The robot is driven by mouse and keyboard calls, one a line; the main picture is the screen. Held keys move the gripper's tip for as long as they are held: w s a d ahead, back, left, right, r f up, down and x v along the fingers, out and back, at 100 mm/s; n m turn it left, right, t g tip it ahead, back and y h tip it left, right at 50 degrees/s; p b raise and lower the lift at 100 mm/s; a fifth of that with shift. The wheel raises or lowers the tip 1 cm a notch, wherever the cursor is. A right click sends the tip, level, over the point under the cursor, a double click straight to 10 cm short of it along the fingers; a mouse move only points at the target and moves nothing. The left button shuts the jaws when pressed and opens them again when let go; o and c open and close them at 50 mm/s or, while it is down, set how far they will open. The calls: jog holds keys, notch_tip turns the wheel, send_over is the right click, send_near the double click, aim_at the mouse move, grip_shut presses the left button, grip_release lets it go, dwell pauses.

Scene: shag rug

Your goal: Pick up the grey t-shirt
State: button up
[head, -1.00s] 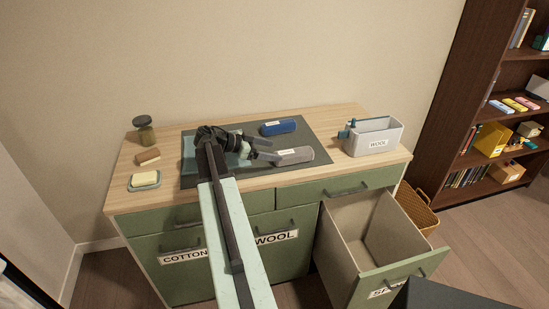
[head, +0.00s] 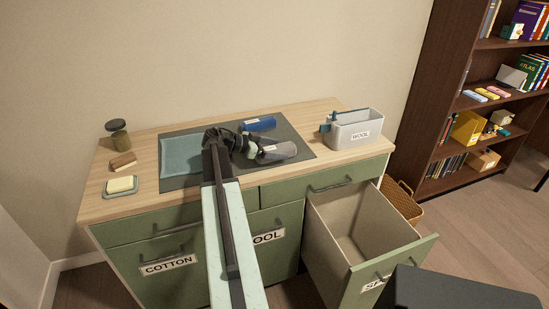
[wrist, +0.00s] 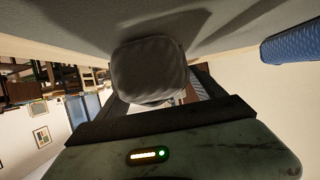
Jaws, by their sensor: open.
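The grey t-shirt (head: 281,151) is a rolled grey bundle with a small white label. It lies on the dark mat (head: 302,140) on the counter. My gripper (head: 258,151) is open and low over the mat, at the left end of the t-shirt, and partly covers it in the head view. In the wrist view the t-shirt's rounded end (wrist: 148,68) is in front of my gripper (wrist: 160,90), roughly between the fingers. I cannot tell whether the fingers touch it.
A blue roll (head: 258,124) lies behind the t-shirt. Soap on a dish (head: 120,187), a brush (head: 123,161) and a jar are on the left. An open drawer (head: 362,235) juts out below.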

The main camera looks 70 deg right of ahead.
jog(key=c, duration=1.6)
jog(key=shift+r, duration=0.1)
